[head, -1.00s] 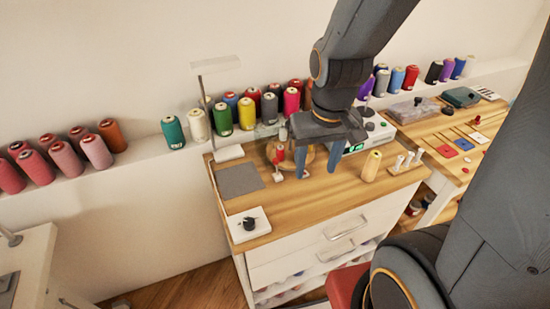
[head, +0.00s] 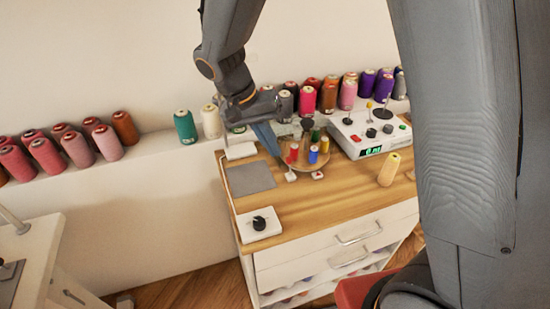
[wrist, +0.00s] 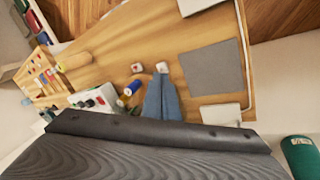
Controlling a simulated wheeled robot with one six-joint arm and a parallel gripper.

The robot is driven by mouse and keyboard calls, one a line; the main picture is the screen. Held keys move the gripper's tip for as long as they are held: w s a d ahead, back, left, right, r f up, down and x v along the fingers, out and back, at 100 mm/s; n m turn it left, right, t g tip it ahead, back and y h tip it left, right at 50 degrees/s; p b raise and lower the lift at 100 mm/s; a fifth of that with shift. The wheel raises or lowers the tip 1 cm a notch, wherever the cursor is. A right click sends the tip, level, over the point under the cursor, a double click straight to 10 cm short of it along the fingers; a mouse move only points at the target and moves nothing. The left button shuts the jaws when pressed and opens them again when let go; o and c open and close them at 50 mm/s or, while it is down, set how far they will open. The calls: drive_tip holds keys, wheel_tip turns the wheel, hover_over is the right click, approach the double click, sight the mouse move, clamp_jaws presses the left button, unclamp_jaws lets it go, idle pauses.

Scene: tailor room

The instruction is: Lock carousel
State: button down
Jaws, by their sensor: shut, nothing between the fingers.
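The carousel (head: 318,165) is a round wooden disc on the table, bearing small red, blue and yellow spools. The spools partly show in the wrist view (wrist: 131,89). Two small white blocks sit in front of it: a plain one (head: 290,177) and one with a red top (head: 317,175). My gripper (head: 279,153) is shut and empty at the carousel's left side, pointing down. In the wrist view its closed fingertips (wrist: 163,80) lie just short of the plain white block (wrist: 162,67). I cannot tell whether they touch it. The fingers hide part of the carousel.
A white device with a green display (head: 370,133) stands right of the carousel, with a cream cone (head: 389,169) before it. A grey mat (head: 250,177) and a white dial box (head: 260,224) lie left. Thread cones line the shelf behind. The table's front is clear.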

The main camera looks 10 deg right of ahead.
drive_tip(key=w+a+m+t+h+b, duration=0.1)
drive_tip(key=w+a+m+h, duration=0.1)
drive_tip(key=w+a, duration=0.2)
drive_tip(key=a, duration=0.3)
drive_tip(key=shift+w+a+f+m+t+h, duration=0.3)
drive_tip(key=shift+w+a+f+t, duration=0.05)
drive_tip(key=shift+w+a+t, duration=0.05)
drive_tip(key=shift+d, duration=0.1)
drive_tip(key=p+x, duration=0.2)
drive_tip(key=x, duration=0.7)
drive_tip(key=shift+d+f+p, duration=0.15)
drive_tip(key=shift+f+p, duration=0.1)
drive_tip(key=shift+p, duration=0.1)
drive_tip(key=shift+s+d+r+p, duration=0.1)
drive_tip(key=shift+s+d+p, duration=0.2)
drive_tip(key=shift+d, duration=0.3)
drive_tip(key=shift+s+d+r+p, duration=0.15)
drive_tip(key=shift+d+p, duration=0.2)
drive_tip(key=shift+d, duration=0.3)
drive_tip(key=shift+s+d+f+p, duration=0.1)
drive_tip(key=shift+s+d+p, duration=0.2)
drive_tip(key=shift+d, duration=0.3)
drive_tip(key=shift+a+b, duration=0.15)
drive_tip(key=shift+b, duration=0.3)
